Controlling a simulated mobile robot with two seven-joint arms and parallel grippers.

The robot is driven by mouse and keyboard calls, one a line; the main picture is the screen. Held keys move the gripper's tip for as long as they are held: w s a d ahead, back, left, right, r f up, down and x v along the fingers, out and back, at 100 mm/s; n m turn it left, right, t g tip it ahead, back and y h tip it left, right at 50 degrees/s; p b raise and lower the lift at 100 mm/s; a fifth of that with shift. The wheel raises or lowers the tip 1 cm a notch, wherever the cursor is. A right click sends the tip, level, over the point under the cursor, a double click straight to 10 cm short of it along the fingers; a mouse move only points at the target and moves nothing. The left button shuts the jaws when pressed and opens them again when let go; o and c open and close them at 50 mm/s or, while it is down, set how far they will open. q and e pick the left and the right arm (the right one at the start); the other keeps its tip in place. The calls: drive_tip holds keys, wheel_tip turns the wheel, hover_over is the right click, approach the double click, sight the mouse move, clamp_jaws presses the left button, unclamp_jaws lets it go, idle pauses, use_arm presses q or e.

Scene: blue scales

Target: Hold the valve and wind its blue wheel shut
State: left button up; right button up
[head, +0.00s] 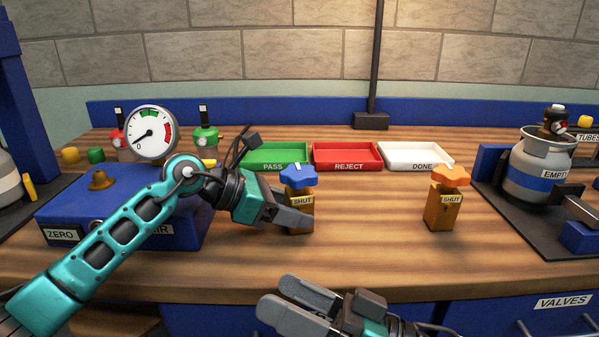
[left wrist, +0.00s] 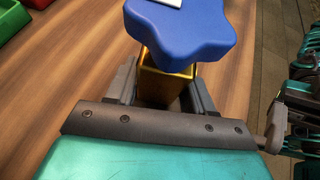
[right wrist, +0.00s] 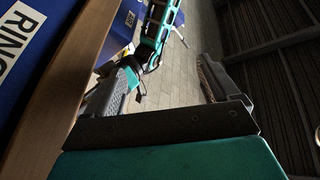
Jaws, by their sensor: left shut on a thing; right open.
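The valve with the blue wheel (head: 298,177) has a square brass body (head: 300,217) marked SHUT and stands upright on the wooden bench. My left gripper (head: 298,220) is shut on the brass body from the left, below the wheel. In the left wrist view the blue wheel (left wrist: 182,30) sits above the brass body (left wrist: 165,78), which is between the two fingers. My right gripper (head: 285,305) is open and empty, low at the bench's front edge and apart from the valve. Its two spread fingers (right wrist: 165,85) show in the right wrist view with nothing between them.
A second valve with an orange wheel (head: 451,176) stands to the right. Green (head: 262,167), red (head: 347,167) and white (head: 414,167) trays lie behind. A blue gauge box (head: 125,205) is at left, a gas cylinder (head: 541,170) at right. The bench between the valves is clear.

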drive_tip(key=w+d+r+n+t+h, duration=0.1)
drive_tip(key=w+d+r, duration=0.2)
drive_tip(key=w, duration=0.3)
drive_tip(key=w+d+r+n+h, duration=0.1)
drive_tip(key=w+d+r, duration=0.25)
drive_tip(key=w, duration=0.35)
drive_tip(key=n+h, duration=0.1)
drive_tip(key=n, duration=0.3)
approach(283, 169)
drive_tip(key=x, duration=0.7)
drive_tip(key=shift+w+f, duration=0.15)
drive_tip(key=shift+w, duration=0.15)
drive_tip(key=shift+c, duration=0.2)
drive_tip(key=c, duration=0.9)
drive_tip(key=shift+m, duration=0.3)
drive_tip(key=shift+c, duration=0.2)
